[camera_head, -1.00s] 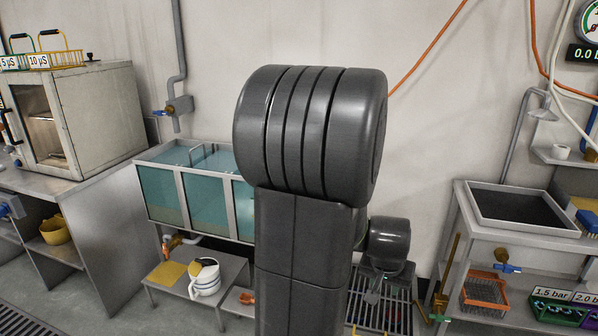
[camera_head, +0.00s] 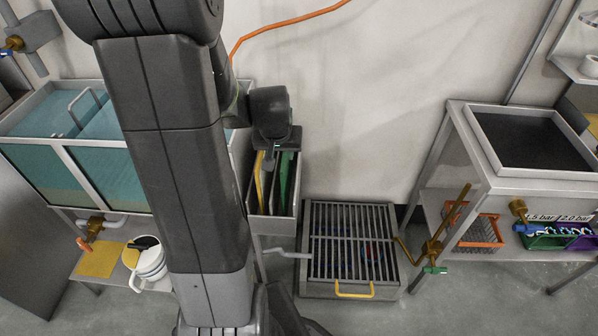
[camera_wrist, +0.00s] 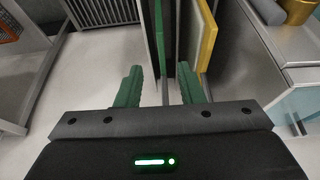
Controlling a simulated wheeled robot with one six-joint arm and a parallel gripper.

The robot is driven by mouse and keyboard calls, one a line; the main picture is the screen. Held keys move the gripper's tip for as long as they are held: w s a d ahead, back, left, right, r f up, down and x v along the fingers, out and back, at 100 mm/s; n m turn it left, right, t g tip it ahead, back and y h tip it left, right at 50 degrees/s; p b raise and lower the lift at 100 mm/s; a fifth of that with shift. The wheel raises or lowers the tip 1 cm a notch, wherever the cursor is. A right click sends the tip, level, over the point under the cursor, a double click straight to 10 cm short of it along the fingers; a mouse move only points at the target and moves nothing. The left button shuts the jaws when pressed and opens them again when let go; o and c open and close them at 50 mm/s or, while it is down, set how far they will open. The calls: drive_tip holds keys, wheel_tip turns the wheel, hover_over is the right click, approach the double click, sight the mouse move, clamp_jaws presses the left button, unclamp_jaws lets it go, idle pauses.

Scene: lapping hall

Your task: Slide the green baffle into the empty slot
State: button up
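A green baffle (camera_head: 286,182) stands upright in the grey slotted box (camera_head: 272,228), and a yellow baffle (camera_head: 259,183) stands to its left. A dark gap shows between them.
A slatted grate (camera_head: 352,245) with a yellow handle stands right of the box. A bench with a dark basin (camera_head: 530,140) is farther right. A teal tank (camera_head: 110,185) and a low shelf with a white jug (camera_head: 150,260) are on the left.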

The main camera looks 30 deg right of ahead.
sight(283, 163)
drive_tip(key=b+x, duration=0.1)
drive_tip(key=x, duration=1)
drive_tip(key=shift+w+f, duration=0.1)
drive_tip(key=shift+w, duration=0.05)
clamp_jaws()
drive_tip(key=shift+w, duration=0.1)
idle(1.0)
